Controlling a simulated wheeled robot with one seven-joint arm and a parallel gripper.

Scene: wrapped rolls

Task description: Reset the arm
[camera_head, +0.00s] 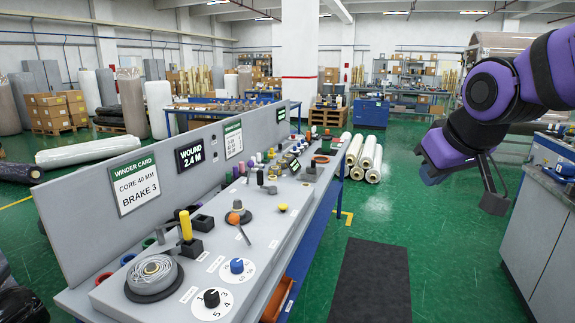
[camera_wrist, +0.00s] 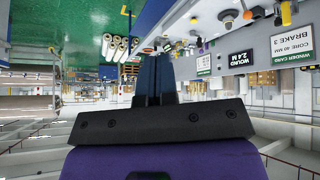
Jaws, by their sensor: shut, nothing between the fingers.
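My purple arm (camera_head: 500,90) reaches in from the upper right of the head view and is bent. My gripper (camera_head: 494,202) hangs below it, in the air over the green floor to the right of the console bench. In the wrist view, my gripper (camera_wrist: 155,62) shows its dark fingers together with nothing between them. The wrist view is upside down, with the bench at its top right. My gripper touches nothing that I can see.
The long console bench (camera_head: 250,225) carries knobs, a coil and a back panel with signs. A grey cabinet (camera_head: 540,230) stands at the right edge. A dark mat (camera_head: 372,280) lies on open floor between bench and cabinet.

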